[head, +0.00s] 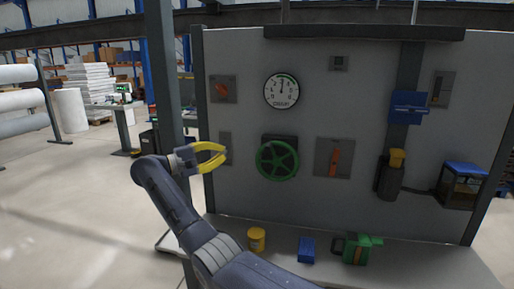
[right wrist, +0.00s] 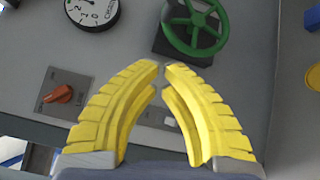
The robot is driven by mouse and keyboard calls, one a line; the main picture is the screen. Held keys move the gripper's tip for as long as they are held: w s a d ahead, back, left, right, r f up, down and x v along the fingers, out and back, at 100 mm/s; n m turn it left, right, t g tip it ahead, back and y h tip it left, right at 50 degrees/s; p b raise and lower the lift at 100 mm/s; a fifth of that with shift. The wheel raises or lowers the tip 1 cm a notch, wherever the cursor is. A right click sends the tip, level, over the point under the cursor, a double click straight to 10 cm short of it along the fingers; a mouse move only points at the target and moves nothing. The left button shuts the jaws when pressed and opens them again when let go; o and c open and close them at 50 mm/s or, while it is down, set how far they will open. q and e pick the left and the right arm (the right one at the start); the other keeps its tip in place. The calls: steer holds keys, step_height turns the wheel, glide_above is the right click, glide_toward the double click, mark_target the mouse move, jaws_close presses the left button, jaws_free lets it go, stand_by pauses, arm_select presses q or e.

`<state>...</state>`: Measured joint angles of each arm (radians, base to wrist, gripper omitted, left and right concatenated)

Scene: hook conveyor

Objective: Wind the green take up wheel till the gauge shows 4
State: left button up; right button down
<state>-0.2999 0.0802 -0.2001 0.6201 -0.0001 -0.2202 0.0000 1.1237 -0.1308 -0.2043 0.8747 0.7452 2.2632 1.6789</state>
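The green take up wheel (head: 277,160) is a spoked handwheel on a dark mount on the grey panel. It also shows at the top of the right wrist view (right wrist: 194,25). The round white gauge (head: 282,91) is above the wheel; its dark needle points about straight up, but the small numerals are hard to read. My right gripper (head: 225,154) has yellow fingers and is left of the wheel, apart from it. In the right wrist view its fingertips (right wrist: 163,67) nearly meet, with nothing between them. My left gripper is not in view.
A yellow cup (head: 256,239), a blue block (head: 306,249) and a green object (head: 357,249) stand on the ledge below. A grey post (head: 165,80) stands left of the panel.

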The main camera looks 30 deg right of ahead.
steer(key=s+d+m, duration=0.1)
steer(key=s+d, duration=0.2)
steer(key=d, duration=0.9)
steer(key=shift+d+r+m, duration=0.25)
steer(key=shift+d+m, duration=0.15)
stand_by(0.3)
steer(key=shift+s+d+r+m+y, duration=0.5)
steer(key=shift+s+d+r, duration=0.15)
steer(key=shift+r, duration=0.1)
steer(key=shift+w+a, duration=0.1)
steer(key=shift+w, duration=0.05)
